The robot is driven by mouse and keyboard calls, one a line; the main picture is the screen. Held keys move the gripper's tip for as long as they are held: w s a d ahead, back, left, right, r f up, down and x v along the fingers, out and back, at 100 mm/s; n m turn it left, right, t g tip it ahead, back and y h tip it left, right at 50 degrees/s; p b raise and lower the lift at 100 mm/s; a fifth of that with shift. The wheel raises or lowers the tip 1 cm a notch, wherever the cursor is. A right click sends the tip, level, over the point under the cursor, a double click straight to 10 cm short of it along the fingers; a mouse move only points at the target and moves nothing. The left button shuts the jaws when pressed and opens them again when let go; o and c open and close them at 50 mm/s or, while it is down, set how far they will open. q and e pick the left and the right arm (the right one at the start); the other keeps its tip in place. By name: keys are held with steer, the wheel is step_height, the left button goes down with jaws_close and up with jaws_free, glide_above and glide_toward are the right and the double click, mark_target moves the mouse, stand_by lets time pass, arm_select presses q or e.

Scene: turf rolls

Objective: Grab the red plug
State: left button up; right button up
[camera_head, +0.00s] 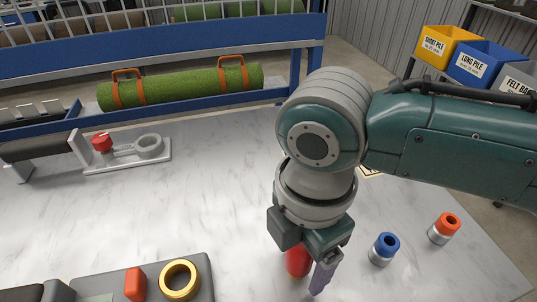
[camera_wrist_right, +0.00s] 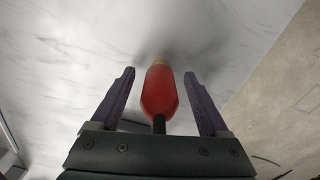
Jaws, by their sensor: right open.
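The red plug (camera_wrist_right: 160,92) is a rounded red body with a gold end and a thin black stem. In the right wrist view it lies between the two purple fingers of my right gripper (camera_wrist_right: 159,72), with a gap on each side. The fingers are apart and not closed on it. In the head view the red plug (camera_head: 297,262) shows only in part, below the hand of my right gripper (camera_head: 308,275), which hides the rest. My left gripper is not in view.
A blue-topped fitting (camera_head: 384,248) and an orange-topped fitting (camera_head: 445,228) stand right of the gripper. A grey tray (camera_head: 205,270) with a gold ring (camera_head: 179,279) and red block (camera_head: 135,284) is at the lower left. A white fixture (camera_head: 125,153) stands behind. The table's middle left is clear.

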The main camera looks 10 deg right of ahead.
jaws_close()
stand_by(0.6)
